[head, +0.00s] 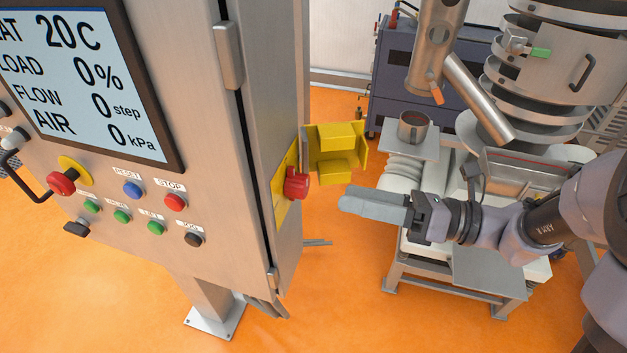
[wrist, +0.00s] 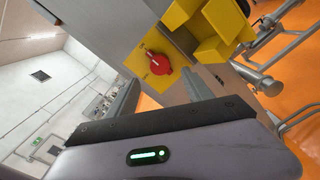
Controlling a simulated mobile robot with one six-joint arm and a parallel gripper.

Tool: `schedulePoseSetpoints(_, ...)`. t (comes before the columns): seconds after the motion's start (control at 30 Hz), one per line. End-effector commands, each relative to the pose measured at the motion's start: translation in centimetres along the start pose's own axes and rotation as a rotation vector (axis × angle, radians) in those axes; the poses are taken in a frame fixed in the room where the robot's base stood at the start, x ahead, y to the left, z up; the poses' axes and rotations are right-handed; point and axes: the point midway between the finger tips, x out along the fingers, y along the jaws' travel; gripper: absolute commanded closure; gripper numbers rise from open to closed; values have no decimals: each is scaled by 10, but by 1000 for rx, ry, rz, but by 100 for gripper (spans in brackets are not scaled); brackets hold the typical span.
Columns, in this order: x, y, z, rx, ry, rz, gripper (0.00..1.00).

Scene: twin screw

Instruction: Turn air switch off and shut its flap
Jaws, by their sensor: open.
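The air switch, a red rotary knob (head: 296,184) on a yellow plate (head: 280,196), sits on the right side of the steel cabinet. Its yellow flap (head: 336,150) stands swung open to the right of the knob. In the wrist view the red knob (wrist: 157,63) lies ahead, between the finger directions, with the yellow flap (wrist: 208,35) at upper right. My gripper (head: 345,203) is to the right of the knob, apart from it, and holds nothing. In the wrist view my gripper's two fingers (wrist: 158,97) are spread apart.
The cabinet (head: 235,90) fills the left, with a display (head: 85,75) and several buttons on its front. A steel machine on a frame (head: 450,270) stands behind my arm, with a metal cup (head: 412,127) on a shelf. Orange floor (head: 340,270) is open below my gripper.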

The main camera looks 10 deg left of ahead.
Motion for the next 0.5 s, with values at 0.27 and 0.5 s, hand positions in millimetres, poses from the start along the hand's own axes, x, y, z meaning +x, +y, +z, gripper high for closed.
schedulePoseSetpoints(0.27,68,1,-1,-1,4,4,41)
schedulePoseSetpoints(0.5,86,1,0,-1,2,1,41)
